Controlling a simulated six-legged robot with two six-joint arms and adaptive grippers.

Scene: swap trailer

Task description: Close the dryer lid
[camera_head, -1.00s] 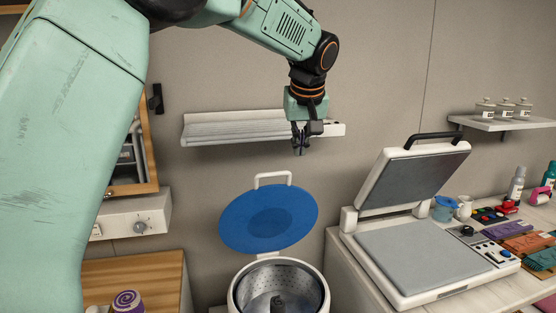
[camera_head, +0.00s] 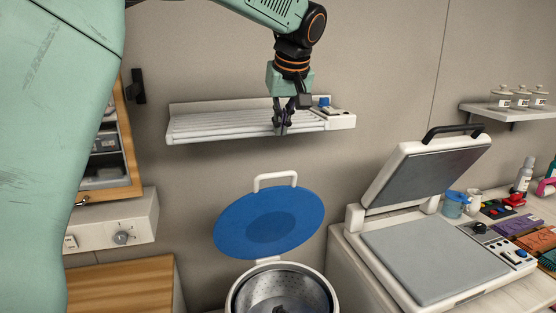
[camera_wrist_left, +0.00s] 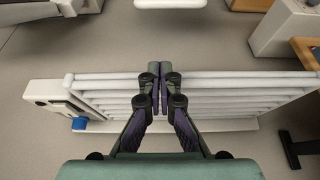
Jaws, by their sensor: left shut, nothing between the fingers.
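The dryer lid (camera_head: 270,222) is a blue disc with a white handle (camera_head: 275,179). It stands open, tilted up behind the round metal dryer drum (camera_head: 283,290) at the bottom of the head view. My left gripper (camera_head: 281,130) points down, shut and empty, above the lid and apart from it, in front of the white slatted wall rack. In the left wrist view the shut fingers (camera_wrist_left: 160,72) lie over the rack's bars, and a white piece, perhaps the lid handle, shows at the top edge. My right gripper is not in view.
The white slatted rack (camera_head: 225,123) is on the wall behind my gripper. A heat press (camera_head: 430,262) with its top raised stands right of the dryer. A wooden counter (camera_head: 125,285) and a white knob panel (camera_head: 120,231) are at left. A wall shelf (camera_head: 510,113) holds jars.

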